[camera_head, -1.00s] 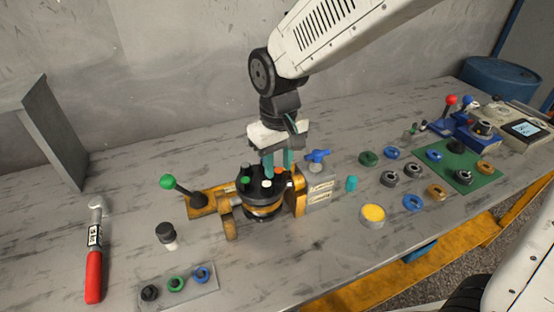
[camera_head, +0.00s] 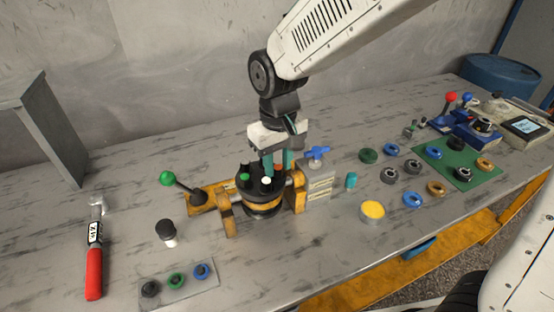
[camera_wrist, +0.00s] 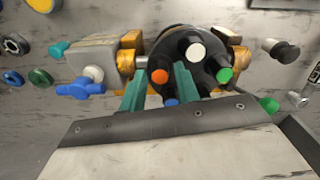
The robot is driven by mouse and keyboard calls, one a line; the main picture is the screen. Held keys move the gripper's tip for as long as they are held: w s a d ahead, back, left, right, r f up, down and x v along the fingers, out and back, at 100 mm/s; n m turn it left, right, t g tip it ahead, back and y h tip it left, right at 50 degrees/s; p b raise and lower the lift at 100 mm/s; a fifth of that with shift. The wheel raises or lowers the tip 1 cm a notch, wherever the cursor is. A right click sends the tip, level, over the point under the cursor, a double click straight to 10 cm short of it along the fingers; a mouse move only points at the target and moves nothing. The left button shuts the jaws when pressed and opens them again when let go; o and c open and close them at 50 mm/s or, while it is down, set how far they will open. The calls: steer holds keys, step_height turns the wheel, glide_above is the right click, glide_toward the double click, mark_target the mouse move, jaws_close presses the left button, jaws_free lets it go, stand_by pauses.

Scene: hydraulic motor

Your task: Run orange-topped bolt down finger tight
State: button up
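The orange-topped bolt (camera_wrist: 158,76) stands in the dark motor (camera_head: 262,208), which sits in a yellow clamp (camera_head: 228,216). My gripper (camera_head: 278,165) is over the motor, pointing down. In the wrist view, its two teal fingers (camera_wrist: 161,75) stand apart on either side of the orange top, with a gap visible beside it.
A green-knobbed lever (camera_head: 168,178) stands left of the motor. A blue-handled valve (camera_head: 317,153) stands close on its right. A yellow-topped can (camera_head: 373,211) and several rings lie further right. A red-handled torque wrench (camera_head: 94,260) lies at left.

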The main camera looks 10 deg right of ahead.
steer(key=shift+f, duration=0.65)
steer(key=shift+r, duration=0.2)
stand_by(0.3)
steer(key=c, duration=0.6)
steer(key=shift+m, duration=2.1)
steer(key=shift+m, duration=2)
